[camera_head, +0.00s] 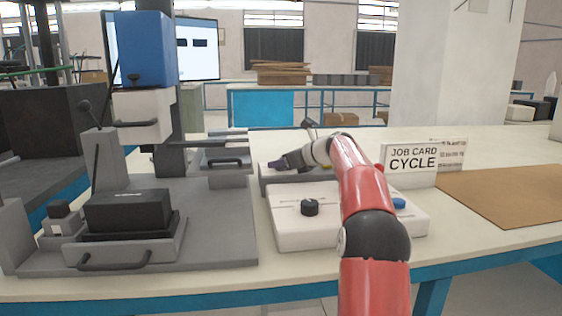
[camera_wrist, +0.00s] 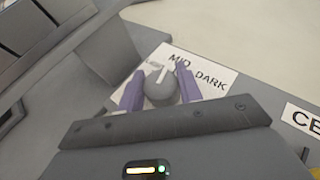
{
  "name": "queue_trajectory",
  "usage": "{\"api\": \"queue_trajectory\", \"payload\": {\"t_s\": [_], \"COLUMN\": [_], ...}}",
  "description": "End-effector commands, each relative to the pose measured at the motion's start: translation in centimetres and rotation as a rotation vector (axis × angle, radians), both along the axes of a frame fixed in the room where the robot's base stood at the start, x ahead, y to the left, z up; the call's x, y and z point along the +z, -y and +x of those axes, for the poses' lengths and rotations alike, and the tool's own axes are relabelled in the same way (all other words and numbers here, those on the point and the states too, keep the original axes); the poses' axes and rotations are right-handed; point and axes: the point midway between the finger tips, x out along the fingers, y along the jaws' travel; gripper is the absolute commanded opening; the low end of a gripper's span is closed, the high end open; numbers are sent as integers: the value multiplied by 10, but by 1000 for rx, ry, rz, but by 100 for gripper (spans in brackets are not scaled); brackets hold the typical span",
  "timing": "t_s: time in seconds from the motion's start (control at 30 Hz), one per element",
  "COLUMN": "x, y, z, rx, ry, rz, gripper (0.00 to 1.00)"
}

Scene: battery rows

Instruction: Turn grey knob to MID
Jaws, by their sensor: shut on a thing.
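The grey knob (camera_wrist: 158,94) is in the middle of the wrist view, with a white pointer line on its top. The line points up and slightly right, close to the left end of the word MID on the white label plate (camera_wrist: 207,62). The word DARK is further right; any label to the left is hidden by a finger. My gripper (camera_wrist: 157,88) has its purple fingers on either side of the knob, shut on it. In the head view my gripper (camera_head: 284,163) is at the grey box behind the white panel, and the knob cannot be made out there.
The white panel (camera_head: 290,234) with a black knob (camera_head: 310,207) and a blue button (camera_head: 398,203) stands in front of the grey box. A job card sign (camera_head: 412,160) reading CYCLE is at right. A grey press fixture (camera_head: 220,240) stands left.

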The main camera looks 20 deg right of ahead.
Motion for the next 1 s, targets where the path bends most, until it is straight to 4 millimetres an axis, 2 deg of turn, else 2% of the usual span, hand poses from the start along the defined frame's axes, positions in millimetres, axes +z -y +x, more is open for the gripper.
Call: {"api": "queue_trajectory", "payload": {"t_s": [0.43, 0.47, 0.6, 0.87, 1.0], "x": [-1, -1, -1, 0, 4], "y": [0, 0, 0, 0, 7], "z": [0, 0, 0, 0, -10], "rx": [10, 10, 9, 9, 6], "ry": [-2, -2, -1, -1, 0], "rz": [-1, -1, -2, 0, -1], "gripper": [12, 39, 57, 57, 57]}}
